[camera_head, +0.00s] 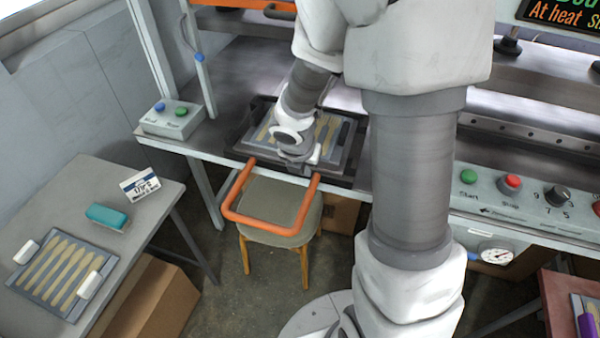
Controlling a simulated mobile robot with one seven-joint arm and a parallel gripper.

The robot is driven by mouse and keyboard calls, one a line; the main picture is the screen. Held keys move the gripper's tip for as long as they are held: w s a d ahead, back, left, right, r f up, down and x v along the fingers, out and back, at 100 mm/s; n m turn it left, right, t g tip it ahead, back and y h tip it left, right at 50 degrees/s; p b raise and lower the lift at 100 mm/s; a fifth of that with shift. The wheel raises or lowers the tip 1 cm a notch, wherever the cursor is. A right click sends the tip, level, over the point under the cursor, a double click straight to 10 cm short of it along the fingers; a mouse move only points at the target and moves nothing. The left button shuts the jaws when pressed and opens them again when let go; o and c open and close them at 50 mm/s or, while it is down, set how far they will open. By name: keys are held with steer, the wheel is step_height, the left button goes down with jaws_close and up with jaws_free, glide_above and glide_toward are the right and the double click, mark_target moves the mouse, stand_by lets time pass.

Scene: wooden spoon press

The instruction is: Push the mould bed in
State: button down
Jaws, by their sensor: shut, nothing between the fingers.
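The mould bed (236,135) is a dark frame on the press table, carrying a grey mould plate with spoon-shaped blanks. An orange U-shaped handle (268,225) sticks out from its front edge toward me, over a stool. My gripper (301,165) is shut and empty. It is at the front part of the bed, between the two arms of the handle in the picture. I cannot tell whether it touches the bed. My wrist and gripper hide part of the plate, and my arm covers the area just right of the bed.
A stool (280,237) stands below the handle. A button box (172,118) sits left of the bed, and a control panel (490,197) is at the right. A side table (55,205) at the left holds another spoon tray (40,297). A cardboard box (165,305) is on the floor.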

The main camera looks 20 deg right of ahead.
steer(key=shift+w+d, duration=0.15)
steer(key=shift+w, duration=0.1)
